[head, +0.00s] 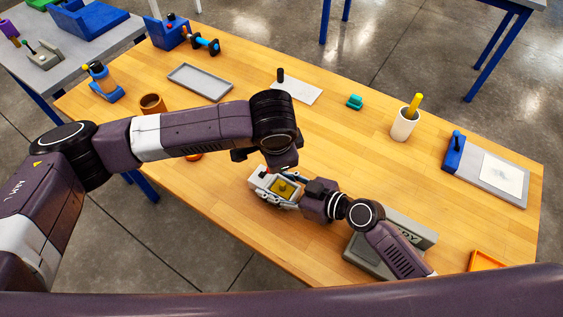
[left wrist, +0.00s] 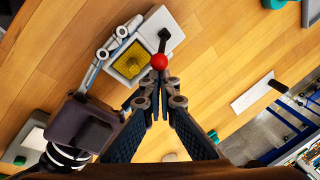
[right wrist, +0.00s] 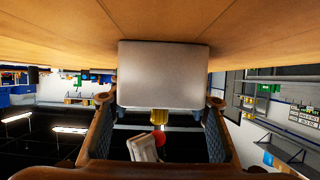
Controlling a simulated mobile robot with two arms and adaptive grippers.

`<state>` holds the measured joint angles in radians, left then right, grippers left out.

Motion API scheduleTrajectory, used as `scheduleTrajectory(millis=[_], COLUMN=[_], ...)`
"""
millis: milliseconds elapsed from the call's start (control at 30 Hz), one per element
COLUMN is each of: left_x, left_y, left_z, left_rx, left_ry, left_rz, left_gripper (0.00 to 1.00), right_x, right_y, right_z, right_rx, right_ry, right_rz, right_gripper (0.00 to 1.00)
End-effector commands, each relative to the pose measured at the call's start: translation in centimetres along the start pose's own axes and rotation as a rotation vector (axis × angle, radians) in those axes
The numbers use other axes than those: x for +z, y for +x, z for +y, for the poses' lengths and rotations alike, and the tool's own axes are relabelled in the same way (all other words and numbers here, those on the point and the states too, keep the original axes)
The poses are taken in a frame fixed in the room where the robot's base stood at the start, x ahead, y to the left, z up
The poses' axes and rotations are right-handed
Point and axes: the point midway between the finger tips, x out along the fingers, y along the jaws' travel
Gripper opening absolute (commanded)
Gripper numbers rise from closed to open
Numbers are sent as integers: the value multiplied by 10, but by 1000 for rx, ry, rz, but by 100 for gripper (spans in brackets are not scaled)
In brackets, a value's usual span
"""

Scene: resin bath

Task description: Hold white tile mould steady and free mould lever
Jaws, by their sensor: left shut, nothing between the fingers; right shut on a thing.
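The white tile mould (head: 259,179), a pale block with a yellow square recess, sits on the wooden table. It also shows in the left wrist view (left wrist: 178,24). My right gripper (head: 275,187) is shut on the mould, fingers along its opposite sides; in the right wrist view the mould (right wrist: 163,72) fills the space between them. The mould lever (left wrist: 159,62) is a dark arm with a red ball knob at the mould's edge. My left gripper (left wrist: 160,88) is shut and empty, its tips close to the knob; whether they touch is unclear. In the head view my left wrist partly hides the lever.
A grey block with lettering (head: 359,250) stands beside my right forearm. A grey tray (head: 200,82), a brown cup (head: 152,104), a white cup with a yellow handle (head: 403,125) and a teal piece (head: 355,102) stand farther back. The table middle, right of the mould, is clear.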

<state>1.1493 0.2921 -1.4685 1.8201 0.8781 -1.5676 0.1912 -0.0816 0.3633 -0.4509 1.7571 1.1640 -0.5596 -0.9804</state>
Motion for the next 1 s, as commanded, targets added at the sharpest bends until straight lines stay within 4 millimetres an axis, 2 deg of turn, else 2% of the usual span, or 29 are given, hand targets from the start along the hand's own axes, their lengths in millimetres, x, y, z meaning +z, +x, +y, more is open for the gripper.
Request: scheduleTrajectory(millis=[600, 1000], left_x=[4, 11], left_y=[-2, -4], left_z=[-5, -15], left_rx=[69, 162], left_ry=[-24, -62], left_rz=[45, 112], left_gripper=[0, 0], right_x=[0, 0], right_y=[0, 0], right_z=[0, 1], right_rx=[1, 1], right_ry=[1, 1], right_rz=[0, -1], right_gripper=[8, 8])
